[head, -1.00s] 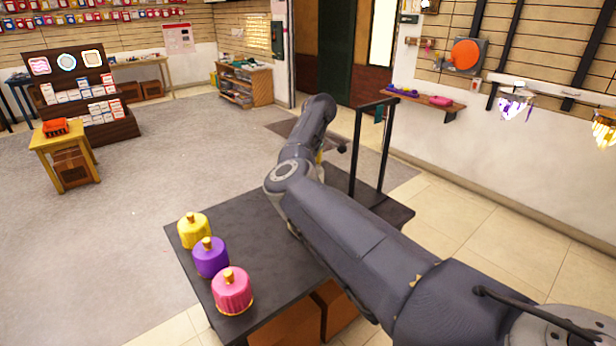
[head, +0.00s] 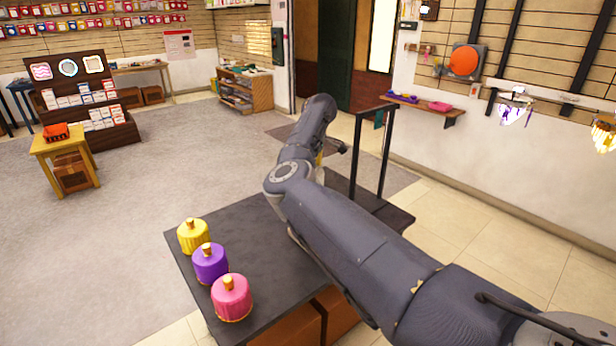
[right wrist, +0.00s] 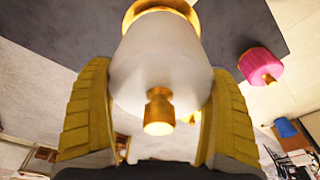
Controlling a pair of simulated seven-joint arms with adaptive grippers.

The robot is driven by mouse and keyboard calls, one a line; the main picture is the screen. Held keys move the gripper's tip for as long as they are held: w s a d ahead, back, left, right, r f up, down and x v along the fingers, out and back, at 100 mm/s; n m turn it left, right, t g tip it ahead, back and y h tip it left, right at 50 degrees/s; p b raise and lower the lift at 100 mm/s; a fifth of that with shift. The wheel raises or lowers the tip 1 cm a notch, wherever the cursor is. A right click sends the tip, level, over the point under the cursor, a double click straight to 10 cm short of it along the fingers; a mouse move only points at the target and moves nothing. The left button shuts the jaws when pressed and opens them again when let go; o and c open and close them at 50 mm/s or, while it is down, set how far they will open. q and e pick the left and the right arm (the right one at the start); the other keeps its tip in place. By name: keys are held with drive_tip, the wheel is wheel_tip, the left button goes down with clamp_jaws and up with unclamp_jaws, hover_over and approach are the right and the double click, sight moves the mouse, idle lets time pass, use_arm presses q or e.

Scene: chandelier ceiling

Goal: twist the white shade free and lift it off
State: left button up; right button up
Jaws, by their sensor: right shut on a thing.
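The white shade (right wrist: 155,65) fills the middle of the right wrist view, with a gold collar at its far end and a gold knob at its near end. My right gripper (right wrist: 160,85) has its yellow ribbed fingers on either side of the shade and is shut on it. In the head view my right arm covers this gripper, and I cannot make out the white shade. Whether the shade is still joined to a fitting cannot be told. My left gripper is in neither view.
A dark table (head: 262,265) carries a yellow shade (head: 193,238), a purple shade (head: 210,264) and a pink shade (head: 231,298) along its left side. The pink one also shows in the right wrist view (right wrist: 261,65). A black frame (head: 359,150) stands behind my right arm.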

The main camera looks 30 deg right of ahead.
drive_tip(key=shift+r, duration=3.75)
